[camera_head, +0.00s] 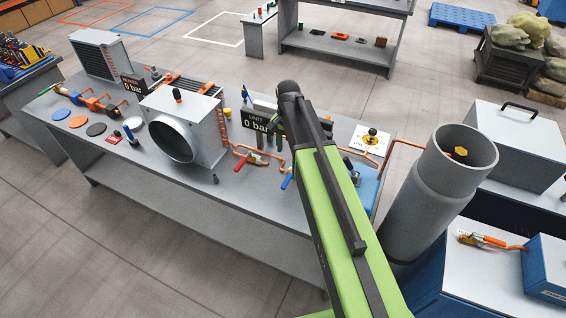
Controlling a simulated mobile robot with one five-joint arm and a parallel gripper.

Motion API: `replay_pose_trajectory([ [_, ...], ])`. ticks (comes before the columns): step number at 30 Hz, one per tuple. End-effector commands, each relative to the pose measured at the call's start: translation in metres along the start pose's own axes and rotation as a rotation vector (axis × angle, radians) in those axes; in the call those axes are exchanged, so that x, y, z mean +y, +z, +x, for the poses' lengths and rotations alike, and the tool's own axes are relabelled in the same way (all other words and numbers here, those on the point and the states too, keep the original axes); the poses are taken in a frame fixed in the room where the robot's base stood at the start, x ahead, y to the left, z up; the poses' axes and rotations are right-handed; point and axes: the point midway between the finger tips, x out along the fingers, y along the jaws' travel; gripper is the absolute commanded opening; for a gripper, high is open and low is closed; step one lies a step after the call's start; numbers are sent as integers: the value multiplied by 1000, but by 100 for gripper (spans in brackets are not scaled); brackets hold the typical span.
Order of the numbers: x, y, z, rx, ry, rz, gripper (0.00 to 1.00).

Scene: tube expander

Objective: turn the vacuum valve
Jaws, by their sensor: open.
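My gripper (279,133) is at the end of my green arm, over the right part of the long grey table (240,196). It is open, partly hidden behind my arm, beside the black "UNIT 0 bar" display (256,122). A red-handled valve (241,162) and a blue-handled valve (287,181) sit on copper pipe in front of that display. Another valve with an orange handle (482,240) lies by a blue box (549,267) at the lower right, well away from my gripper. I cannot tell which of these is the vacuum valve.
A round-mouthed duct unit (205,128) and a finned coil (98,54) stand left of my gripper. A large grey cylinder (420,205) stands to the right of my arm. Coloured discs (78,121) lie at the table's left. The floor in front is clear.

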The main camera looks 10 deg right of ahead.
Motion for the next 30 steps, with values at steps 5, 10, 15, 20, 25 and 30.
replay_pose_trajectory([
  [5,-1,2,8,0,0,-3,42],
  [10,-3,3,29,0,0,-7,42],
  [15,-3,3,63,0,0,-9,42],
  [20,-4,4,97,0,0,-10,42],
  [25,-4,4,132,0,0,-10,42],
  [30,-4,4,164,0,0,-11,42],
])
